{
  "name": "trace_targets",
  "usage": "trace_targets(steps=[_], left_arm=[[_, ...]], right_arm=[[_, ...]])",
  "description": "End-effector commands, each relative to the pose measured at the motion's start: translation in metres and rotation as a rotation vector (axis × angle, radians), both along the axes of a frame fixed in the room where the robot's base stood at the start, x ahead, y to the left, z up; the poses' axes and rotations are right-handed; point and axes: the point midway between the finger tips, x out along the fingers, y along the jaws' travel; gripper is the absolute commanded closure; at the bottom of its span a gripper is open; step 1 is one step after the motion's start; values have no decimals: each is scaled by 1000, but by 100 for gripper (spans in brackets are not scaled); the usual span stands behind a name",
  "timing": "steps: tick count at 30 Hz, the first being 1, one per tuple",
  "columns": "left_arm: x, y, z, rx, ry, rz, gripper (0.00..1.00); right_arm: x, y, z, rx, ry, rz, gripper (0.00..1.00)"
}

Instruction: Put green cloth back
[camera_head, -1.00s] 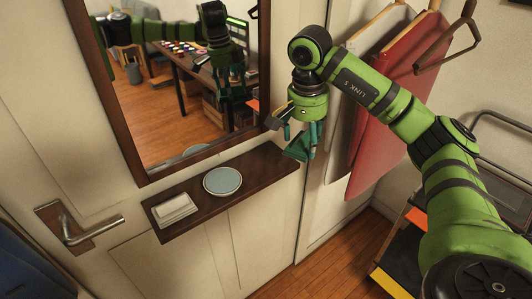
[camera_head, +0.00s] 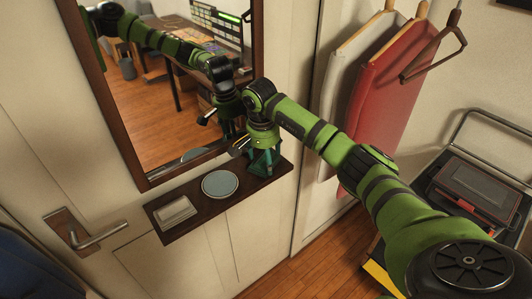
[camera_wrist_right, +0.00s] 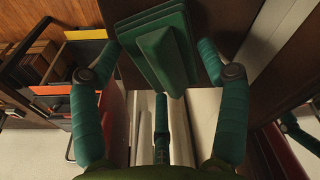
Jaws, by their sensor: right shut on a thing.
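The green cloth (camera_wrist_right: 160,50), a folded, layered stack, lies between the fingertips of my right gripper (camera_wrist_right: 160,72) in the wrist view. In the head view my right gripper (camera_head: 263,163) points down over the right end of the dark wooden wall shelf (camera_head: 245,187). It is shut on the cloth, which can hardly be told from the teal fingers there. I cannot tell whether the cloth touches the shelf. My left gripper is not in view.
A blue-grey round plate (camera_head: 220,184) and a folded white cloth (camera_head: 176,212) lie on the shelf's middle and left. A mirror (camera_head: 185,100) hangs above. Hanging garments (camera_head: 385,95) and a cart (camera_head: 480,185) are at right; a door handle (camera_head: 78,235) is at left.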

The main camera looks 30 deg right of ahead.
Motion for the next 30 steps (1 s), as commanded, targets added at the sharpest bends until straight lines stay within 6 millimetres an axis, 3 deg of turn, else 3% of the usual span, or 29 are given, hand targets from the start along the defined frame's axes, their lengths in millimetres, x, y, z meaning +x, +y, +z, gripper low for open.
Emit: trace_targets(steps=[3,4,5,20,30], left_arm=[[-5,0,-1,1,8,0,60],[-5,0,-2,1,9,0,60],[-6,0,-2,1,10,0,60],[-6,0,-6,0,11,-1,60],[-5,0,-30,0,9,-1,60]], right_arm=[[0,0,-1,1,-1,0,51],[0,0,-1,0,0,1,13],[0,0,-1,0,0,0,1],[1,1,7,1,-3,0,1],[-3,10,74,-1,-7,1,1]])
